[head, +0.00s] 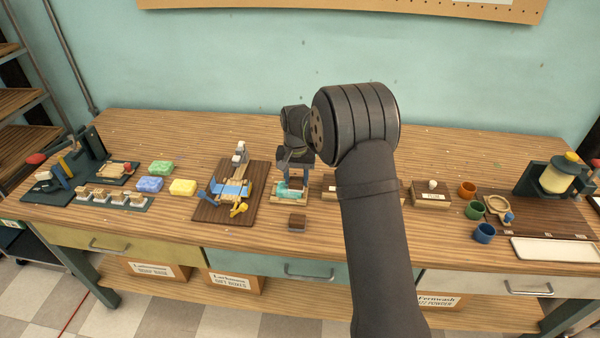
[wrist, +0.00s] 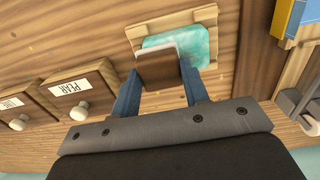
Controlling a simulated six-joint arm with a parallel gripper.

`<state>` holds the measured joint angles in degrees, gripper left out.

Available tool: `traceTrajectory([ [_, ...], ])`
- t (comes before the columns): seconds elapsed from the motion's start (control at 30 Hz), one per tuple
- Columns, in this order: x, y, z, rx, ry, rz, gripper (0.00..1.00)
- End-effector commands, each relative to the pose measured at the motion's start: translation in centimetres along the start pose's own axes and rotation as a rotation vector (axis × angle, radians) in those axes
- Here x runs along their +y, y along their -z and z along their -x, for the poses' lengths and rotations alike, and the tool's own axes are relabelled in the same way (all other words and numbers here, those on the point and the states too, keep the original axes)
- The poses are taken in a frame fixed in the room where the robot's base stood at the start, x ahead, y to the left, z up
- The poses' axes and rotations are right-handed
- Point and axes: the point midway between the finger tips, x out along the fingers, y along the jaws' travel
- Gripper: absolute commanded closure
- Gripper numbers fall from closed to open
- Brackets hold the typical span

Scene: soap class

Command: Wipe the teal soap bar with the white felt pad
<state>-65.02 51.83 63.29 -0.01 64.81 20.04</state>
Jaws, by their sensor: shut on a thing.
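The teal soap bar (wrist: 203,42) lies in a shallow light-wood tray (wrist: 178,20); in the head view the soap (head: 291,188) is partly behind my gripper (head: 292,180). In the wrist view my gripper (wrist: 160,72) has its two blue fingers shut on a brown wooden block (wrist: 158,70) with a thin white edge, the white felt pad. The pad is over the soap and covers part of it. Whether its felt face touches the soap is hidden.
A dark board with a blue and yellow device (head: 232,190) stands left of the tray. A small brown block (head: 297,222) lies in front of it. Cups (head: 474,209) are further right.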

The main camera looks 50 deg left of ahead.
Motion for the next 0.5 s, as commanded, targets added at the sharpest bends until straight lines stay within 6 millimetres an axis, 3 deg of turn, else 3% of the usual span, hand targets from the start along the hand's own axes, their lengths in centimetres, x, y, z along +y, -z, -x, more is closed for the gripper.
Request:
traceTrajectory([
  [0.5, -4.8, -0.1, -0.1, -0.003, -0.001, 0.002, 0.80],
])
